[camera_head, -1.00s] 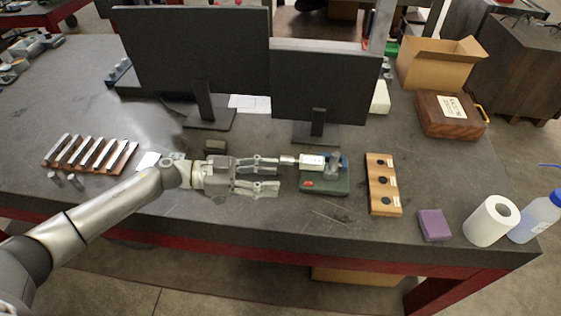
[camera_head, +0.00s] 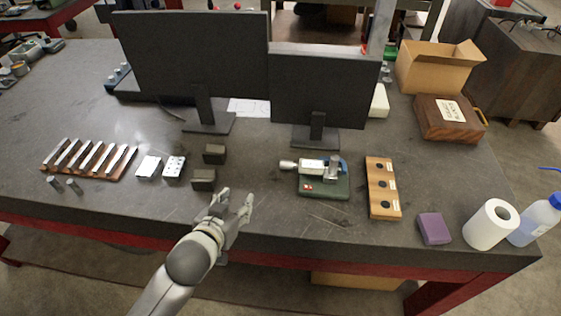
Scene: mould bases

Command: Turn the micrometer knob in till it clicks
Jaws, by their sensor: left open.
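The micrometer (camera_head: 312,167) lies level in a stand with a green base (camera_head: 322,187), right of the table's middle. Its silvery knob (camera_head: 288,164) points left and is in plain sight, with nothing touching it. My left gripper (camera_head: 237,194) is open and empty near the table's front edge. It is to the left of and nearer than the micrometer, clear of the knob, with its fingers pointing away from me. My right gripper is not in view.
A wooden board (camera_head: 380,207) with dark round pieces stands right of the micrometer. Two monitors (camera_head: 318,87) stand behind. The table between gripper and stand is bare.

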